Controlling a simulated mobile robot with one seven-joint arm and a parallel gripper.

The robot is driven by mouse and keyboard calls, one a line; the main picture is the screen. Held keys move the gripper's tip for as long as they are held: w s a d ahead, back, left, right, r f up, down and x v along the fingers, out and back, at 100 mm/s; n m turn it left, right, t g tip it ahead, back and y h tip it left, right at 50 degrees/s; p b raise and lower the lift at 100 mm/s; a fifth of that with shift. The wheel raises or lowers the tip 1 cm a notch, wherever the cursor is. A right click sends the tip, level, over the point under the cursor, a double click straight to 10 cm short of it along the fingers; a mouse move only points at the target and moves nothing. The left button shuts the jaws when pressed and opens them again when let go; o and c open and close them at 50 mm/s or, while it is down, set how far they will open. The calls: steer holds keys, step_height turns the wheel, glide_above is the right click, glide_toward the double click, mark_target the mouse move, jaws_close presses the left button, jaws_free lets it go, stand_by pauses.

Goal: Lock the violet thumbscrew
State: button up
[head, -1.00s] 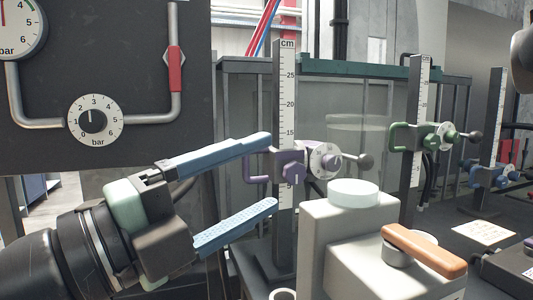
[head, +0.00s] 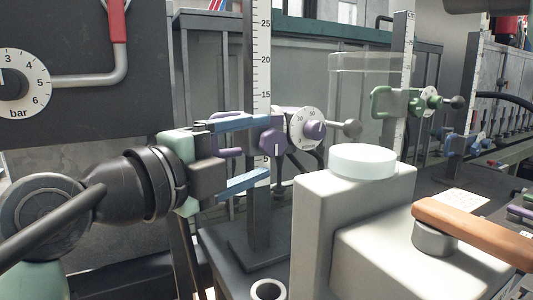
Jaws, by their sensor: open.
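The violet thumbscrew (head: 272,141) is a lobed knob with a pale line on its face. It sits on the violet carriage of a dark upright post with a white cm scale (head: 261,60). A white dial (head: 304,128) with a violet centre and a ball-ended crank (head: 346,128) is just right of it. A violet handle (head: 216,132) shows on the left, partly hidden behind my gripper. My gripper (head: 268,146) is open, with blue fingers above and below the thumbscrew. I cannot tell whether either finger touches it.
A grey housing with a pale round cap (head: 363,161) and an orange lever (head: 474,232) stands close on the right. A post with a green carriage (head: 406,102) and one with a blue carriage (head: 463,144) stand farther right. A pressure gauge (head: 17,83) is at left.

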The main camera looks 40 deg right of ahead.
mark_target(265, 145)
steer(key=shift+w+d, duration=0.15)
steer(key=shift+d, duration=0.6)
steer(key=shift+w+d, duration=0.1)
steer(key=shift+d, duration=0.65)
steer(key=shift+c, duration=0.2)
jaws_close()
